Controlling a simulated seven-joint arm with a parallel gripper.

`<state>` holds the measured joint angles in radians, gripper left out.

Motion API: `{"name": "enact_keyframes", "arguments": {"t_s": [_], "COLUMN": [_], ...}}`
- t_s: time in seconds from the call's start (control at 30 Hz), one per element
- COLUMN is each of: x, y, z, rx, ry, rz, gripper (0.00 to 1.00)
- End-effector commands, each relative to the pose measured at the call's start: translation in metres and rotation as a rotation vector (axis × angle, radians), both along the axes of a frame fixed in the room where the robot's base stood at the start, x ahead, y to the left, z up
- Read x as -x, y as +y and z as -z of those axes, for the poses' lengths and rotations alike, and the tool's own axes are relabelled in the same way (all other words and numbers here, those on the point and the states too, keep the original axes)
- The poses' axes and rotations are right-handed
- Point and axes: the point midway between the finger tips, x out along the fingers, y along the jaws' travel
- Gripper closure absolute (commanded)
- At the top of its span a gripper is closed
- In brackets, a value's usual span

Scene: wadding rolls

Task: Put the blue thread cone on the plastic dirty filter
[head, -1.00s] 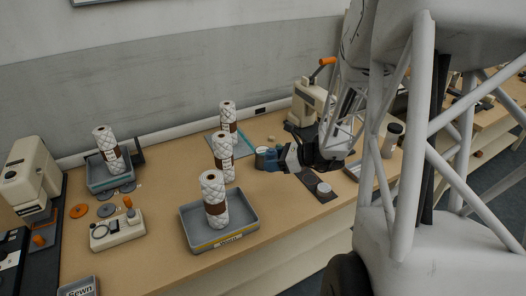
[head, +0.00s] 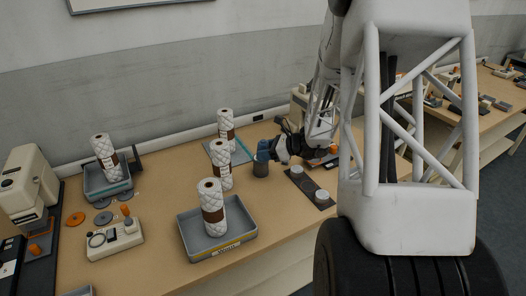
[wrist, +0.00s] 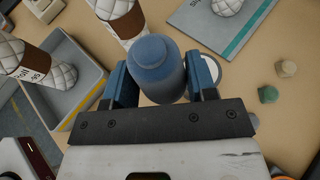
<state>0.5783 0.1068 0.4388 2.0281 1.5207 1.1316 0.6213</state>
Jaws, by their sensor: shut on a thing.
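The blue thread cone (wrist: 155,72), a rounded slate-blue body with a narrower top, is between the two blue fingers of my gripper (wrist: 160,84) in the wrist view. The gripper is shut on it. In the head view my gripper (head: 264,150) is above the middle of the table, and the cone's dark lower part (head: 261,169) shows just below the fingers. I cannot tell whether it touches the table. A pale round disc (wrist: 210,70) lies partly hidden behind the right finger in the wrist view. I cannot say for sure which thing is the plastic dirty filter.
Quilted white rolls stand close by to the left (head: 222,170), behind (head: 226,125) and in a grey tray (head: 212,207). A dark strip with pale round pieces (head: 310,188) lies to the right. Small beige (wrist: 286,68) and green (wrist: 268,94) pieces lie on the table.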

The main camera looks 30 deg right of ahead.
Motion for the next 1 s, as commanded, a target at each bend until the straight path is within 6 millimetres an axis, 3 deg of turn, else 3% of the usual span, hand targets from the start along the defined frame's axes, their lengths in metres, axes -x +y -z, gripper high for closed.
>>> {"name": "enact_keyframes", "arguments": {"t_s": [0.2,0.4,0.83,1.0], "x": [-0.03,-0.047,-0.051,-0.051], "y": [-0.011,-0.016,-0.018,-0.018], "z": [0.003,0.004,0.005,0.015], "rx": [0.0,0.001,0.0,-0.002], "ry": [0.0,-0.001,0.0,0.002], "rz": [0.0,0.0,0.0,0.0], "gripper": [0.74,0.74,0.74,0.74]}}
